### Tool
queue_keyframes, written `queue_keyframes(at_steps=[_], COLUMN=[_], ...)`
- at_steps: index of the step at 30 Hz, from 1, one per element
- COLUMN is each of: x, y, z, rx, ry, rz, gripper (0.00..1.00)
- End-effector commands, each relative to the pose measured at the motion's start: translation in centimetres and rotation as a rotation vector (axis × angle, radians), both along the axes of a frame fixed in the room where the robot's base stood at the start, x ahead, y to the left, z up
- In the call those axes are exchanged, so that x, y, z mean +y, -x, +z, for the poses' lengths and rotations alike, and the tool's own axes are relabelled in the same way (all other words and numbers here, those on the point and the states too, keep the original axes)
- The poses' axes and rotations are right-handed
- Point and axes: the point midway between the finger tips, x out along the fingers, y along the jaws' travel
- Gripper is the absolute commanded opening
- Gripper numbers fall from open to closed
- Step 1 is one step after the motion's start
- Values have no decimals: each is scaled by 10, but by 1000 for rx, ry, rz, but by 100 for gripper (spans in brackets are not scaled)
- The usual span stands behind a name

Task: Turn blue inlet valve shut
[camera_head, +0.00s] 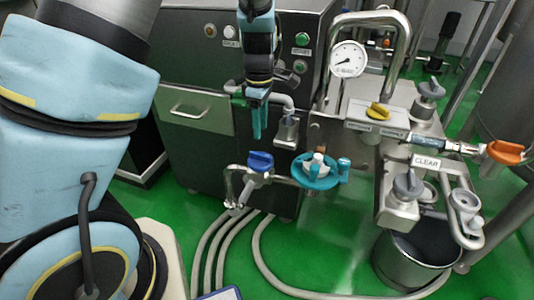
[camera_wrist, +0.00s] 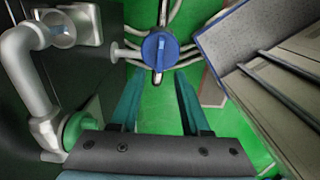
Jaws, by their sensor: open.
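The blue inlet valve (camera_head: 260,162) has a round blue knob on thin metal piping low in front of the dark machine cabinet. In the wrist view the blue knob (camera_wrist: 160,50) faces me, with a raised grip bar running roughly up and down the picture. My gripper (camera_head: 258,136) points down just above the blue knob in the head view. I see no contact.
A teal handwheel (camera_head: 318,172) sits close to the right of the blue valve. A yellow knob (camera_head: 378,111), an orange valve (camera_head: 506,152), a pressure gauge (camera_head: 348,60) and a steel bucket (camera_head: 412,258) stand farther right. Grey hoses (camera_head: 232,240) cross the green floor.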

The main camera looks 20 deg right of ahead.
Motion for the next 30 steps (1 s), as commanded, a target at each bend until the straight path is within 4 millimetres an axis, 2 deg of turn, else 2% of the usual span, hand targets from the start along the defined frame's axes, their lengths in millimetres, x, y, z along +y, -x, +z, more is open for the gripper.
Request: queue_keyframes(at_steps=[9, 15, 21, 28, 30], x=[2, 1, 1, 1, 1], y=[1, 0, 0, 0, 0], z=[-60, -85, -94, -94, -94], rx=[4, 2, -1, 0, 0], ry=[-5, -2, -1, 0, 0], rz=[0, 0, -2, -2, -2], gripper=[46, 46, 46, 46, 38])
